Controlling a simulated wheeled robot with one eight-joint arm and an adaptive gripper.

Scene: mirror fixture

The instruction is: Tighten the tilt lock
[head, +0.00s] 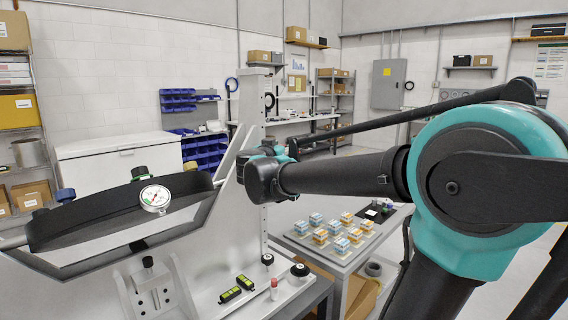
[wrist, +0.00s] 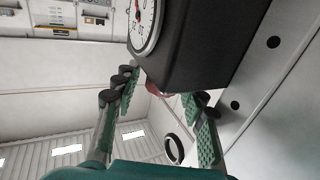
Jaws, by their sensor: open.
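The mirror fixture shows in the head view as a black-rimmed tilted frame (head: 110,215) on a pale stand, with a round dial gauge (head: 154,197) on its rim. Green, black and blue knobs sit along the rim. No label shows which knob is the tilt lock. In the wrist view, the dial gauge (wrist: 144,22) and a dark block (wrist: 205,40) are close in front. My gripper (wrist: 160,91) is open, its green-padded fingers apart below the block. A small reddish part (wrist: 158,92) shows between the fingers, mostly hidden; contact cannot be told. The fingers are not clear in the head view.
A pale upright plate (head: 230,195) stands beside the end of my arm. Black knobs (head: 300,269), a small red-and-white bottle (head: 274,289) and green-black items (head: 230,294) are on the bench. A side table (head: 345,262) holds several small blocks. A white chest (head: 115,158) stands behind.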

